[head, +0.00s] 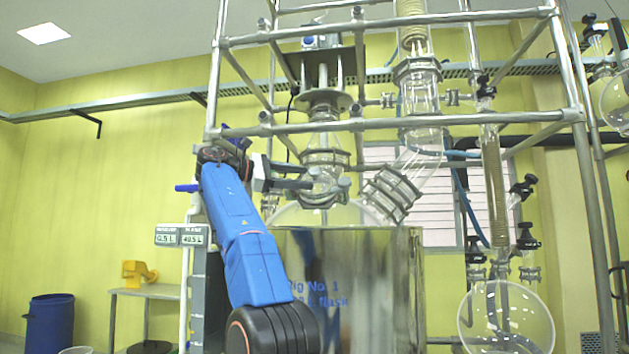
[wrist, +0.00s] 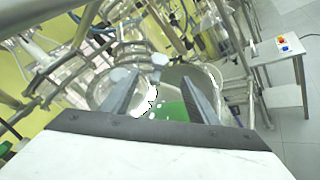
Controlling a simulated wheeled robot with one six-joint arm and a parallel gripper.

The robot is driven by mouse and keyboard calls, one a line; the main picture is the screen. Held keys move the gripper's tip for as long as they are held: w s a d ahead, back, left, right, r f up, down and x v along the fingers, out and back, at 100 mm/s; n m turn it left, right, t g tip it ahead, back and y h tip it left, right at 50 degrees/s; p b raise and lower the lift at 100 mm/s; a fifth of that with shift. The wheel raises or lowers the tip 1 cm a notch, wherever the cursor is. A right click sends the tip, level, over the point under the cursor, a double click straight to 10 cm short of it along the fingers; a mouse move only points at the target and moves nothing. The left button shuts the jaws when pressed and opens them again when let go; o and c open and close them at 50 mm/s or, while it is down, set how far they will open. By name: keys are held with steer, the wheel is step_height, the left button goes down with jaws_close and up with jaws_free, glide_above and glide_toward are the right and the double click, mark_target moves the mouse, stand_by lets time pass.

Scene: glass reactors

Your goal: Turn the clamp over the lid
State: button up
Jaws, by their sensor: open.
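My gripper (head: 308,177) reaches in from the left beside the glass neck on top of the reactor flask (head: 285,215). Its two fingers are apart, and they also show in the wrist view (wrist: 158,84). Small grey rounded pieces (head: 345,182) sit at a glass port by the fingertips and look like parts of the clamp. In the wrist view similar pale pieces (wrist: 160,60) lie just beyond the fingers. The clamp's exact outline and the lid under it are hard to tell apart from the glass. I see nothing clearly held, and I cannot tell whether the fingers touch the clamp.
A shiny metal vessel (head: 380,265) stands below the flask. Metal frame bars (head: 290,127) run above and beside my gripper. A flanged glass joint (head: 391,192) is close on the right. In the wrist view a white table (wrist: 275,48) stands on open floor.

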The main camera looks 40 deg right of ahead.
mark_target(343, 183)
steer(key=shift+v, duration=0.9)
steer(key=s+d+r+n+t+h, duration=0.4)
steer(key=s+r+n+t+h, duration=0.1)
steer(key=s+n, duration=0.1)
steer(key=s+a+f+n+t+y, duration=0.2)
steer(key=s+f+n+t, duration=0.4)
steer(key=f+n+t, duration=0.5)
steer(key=shift+m+g, duration=0.5)
steer(key=shift+m, duration=0.3)
steer(key=x, duration=1.1)
steer(key=f+x, duration=0.1)
steer(key=x, duration=0.5)
steer(key=shift+d, duration=0.15)
